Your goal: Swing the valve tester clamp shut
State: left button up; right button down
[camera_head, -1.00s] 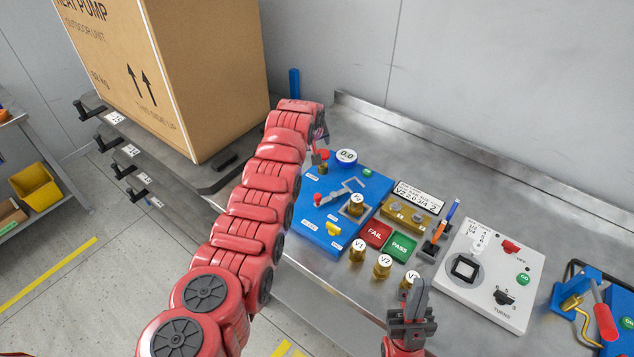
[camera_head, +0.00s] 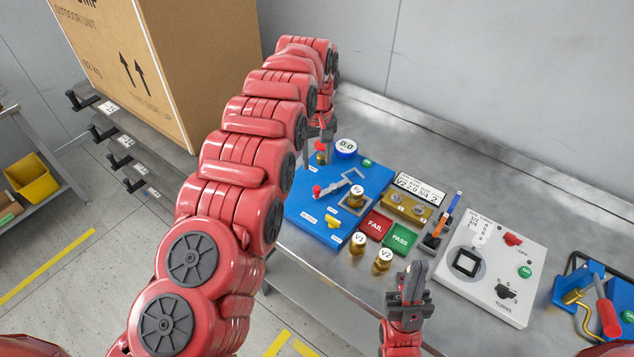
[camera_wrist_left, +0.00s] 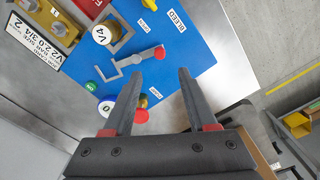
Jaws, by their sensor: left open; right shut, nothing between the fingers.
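The blue valve tester (camera_head: 300,215) lies on the bench. Its grey clamp arm (camera_head: 337,184) ends in a red knob (camera_head: 317,190) and lies beside the seated brass valve (camera_head: 356,197), not across it. In the left wrist view the valve reads V4 (camera_wrist_left: 102,34), and the clamp's red knob (camera_wrist_left: 159,52) shows just beyond and between my left fingertips. My left gripper (camera_wrist_left: 157,73) is open and empty; in the head view (camera_head: 322,128) it is partly hidden by its arm, over the tester's far left corner. My right gripper (camera_head: 416,268) is shut and empty, in front of the bench's valves.
A second red knob (camera_wrist_left: 141,115) stands on a brass part near my left finger, close to the round gauge (camera_head: 345,148). Valves V1 (camera_head: 358,243) and V2 (camera_head: 383,260), the FAIL (camera_head: 376,225) and PASS (camera_head: 400,239) pads stand right of the tester.

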aim_at(317, 187)
pick_arm(q)
notch_tip(317, 187, down, 8)
jog(key=shift+f+p, duration=0.25)
jog(key=shift+p, duration=0.7)
jog(key=shift+f, duration=0.85)
grip_shut()
